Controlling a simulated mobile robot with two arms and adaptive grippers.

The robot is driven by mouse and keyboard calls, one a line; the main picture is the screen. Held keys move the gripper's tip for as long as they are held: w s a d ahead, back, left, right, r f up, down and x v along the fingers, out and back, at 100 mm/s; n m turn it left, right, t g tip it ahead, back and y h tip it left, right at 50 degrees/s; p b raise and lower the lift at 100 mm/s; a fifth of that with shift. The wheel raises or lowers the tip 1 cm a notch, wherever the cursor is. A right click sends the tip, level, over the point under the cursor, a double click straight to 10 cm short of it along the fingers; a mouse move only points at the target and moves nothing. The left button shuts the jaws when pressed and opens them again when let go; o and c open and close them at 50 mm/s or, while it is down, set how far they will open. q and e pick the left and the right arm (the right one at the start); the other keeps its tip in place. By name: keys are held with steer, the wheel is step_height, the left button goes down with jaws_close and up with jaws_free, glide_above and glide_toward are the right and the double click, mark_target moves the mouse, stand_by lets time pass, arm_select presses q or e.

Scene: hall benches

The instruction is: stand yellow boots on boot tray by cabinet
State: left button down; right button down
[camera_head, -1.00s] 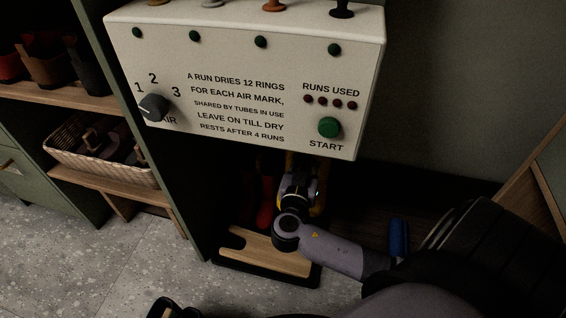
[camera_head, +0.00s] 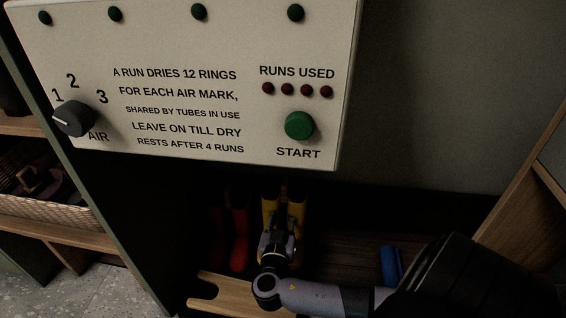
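The yellow boots (camera_head: 298,212) show as a pair in the dark space under the white panel, upright, with their lower part hidden. My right gripper (camera_head: 278,232) is in front of them, its arm coming in from the lower right. It overlaps the boots in the picture; I cannot tell whether its fingers are open or shut on them. A low tray with a wooden slat (camera_head: 228,297) lies in front of the boots; I cannot tell whether it is the boot tray. My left gripper is not in view.
Red boots (camera_head: 239,240) stand left of the yellow ones. A blue object (camera_head: 391,265) lies to the right, near my arm. The white panel (camera_head: 200,60) with dial and green START button (camera_head: 299,125) overhangs the boots. A wicker basket (camera_head: 45,207) sits on a shelf at left.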

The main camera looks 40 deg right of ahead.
mark_target(283, 227)
step_height(283, 227, down, 5)
steer(key=b, duration=0.3)
steer(key=shift+r, duration=0.2)
steer(key=c, duration=1.4)
jaws_free()
steer(key=shift+f, duration=0.15)
steer(key=shift+o, duration=0.2)
